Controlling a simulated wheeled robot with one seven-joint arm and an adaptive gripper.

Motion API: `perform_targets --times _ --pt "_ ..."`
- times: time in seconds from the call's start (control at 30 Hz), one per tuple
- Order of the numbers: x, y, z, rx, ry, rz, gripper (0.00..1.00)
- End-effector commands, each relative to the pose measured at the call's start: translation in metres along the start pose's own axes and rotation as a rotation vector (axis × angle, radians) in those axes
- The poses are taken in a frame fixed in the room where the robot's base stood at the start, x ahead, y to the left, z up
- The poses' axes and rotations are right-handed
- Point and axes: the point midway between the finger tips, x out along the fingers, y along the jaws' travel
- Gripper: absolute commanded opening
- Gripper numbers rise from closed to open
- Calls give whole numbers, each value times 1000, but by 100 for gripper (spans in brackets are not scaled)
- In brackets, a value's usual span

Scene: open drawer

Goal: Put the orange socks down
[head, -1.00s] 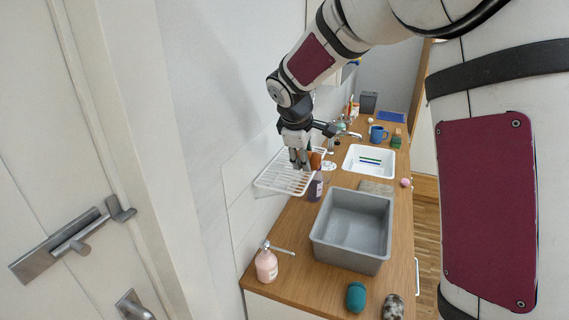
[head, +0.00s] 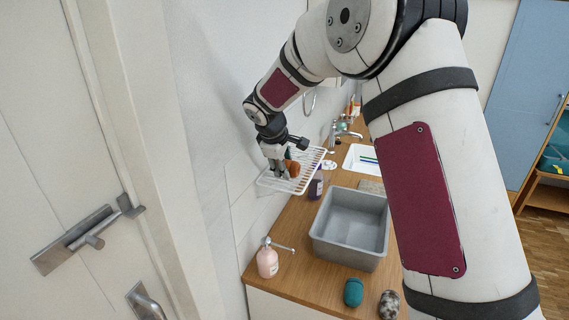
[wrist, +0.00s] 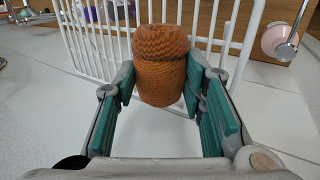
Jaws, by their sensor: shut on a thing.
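The orange socks (wrist: 160,62) are a rolled, knitted bundle between the green pads of my gripper (wrist: 160,92) in the wrist view. My gripper is shut on them, with a pad against each side. In the head view my gripper (head: 280,172) is by the left part of the white wire rack, near the wall. The white wire rack (head: 312,163) also shows behind the socks in the wrist view (wrist: 95,45). I cannot tell whether the socks touch the rack.
A grey basin (head: 350,226) stands on the wooden counter (head: 308,271). A pink soap bottle (head: 267,262), a dark bottle (head: 316,185), a teal roll (head: 353,292) and a speckled roll (head: 388,304) stand around it. A white sink (head: 358,160) lies behind. The wall is close on the left.

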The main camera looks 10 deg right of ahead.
Motion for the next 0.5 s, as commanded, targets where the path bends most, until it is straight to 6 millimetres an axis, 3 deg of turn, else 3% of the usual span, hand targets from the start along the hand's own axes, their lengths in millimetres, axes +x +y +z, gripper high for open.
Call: perform_targets --times 0.1,0.13,0.2,0.5 --pt "2 -1 0 0 0 0 9" --pt "3 -1 0 0 0 0 39" --pt "2 -1 0 0 0 0 55" --pt "2 -1 0 0 0 0 57"
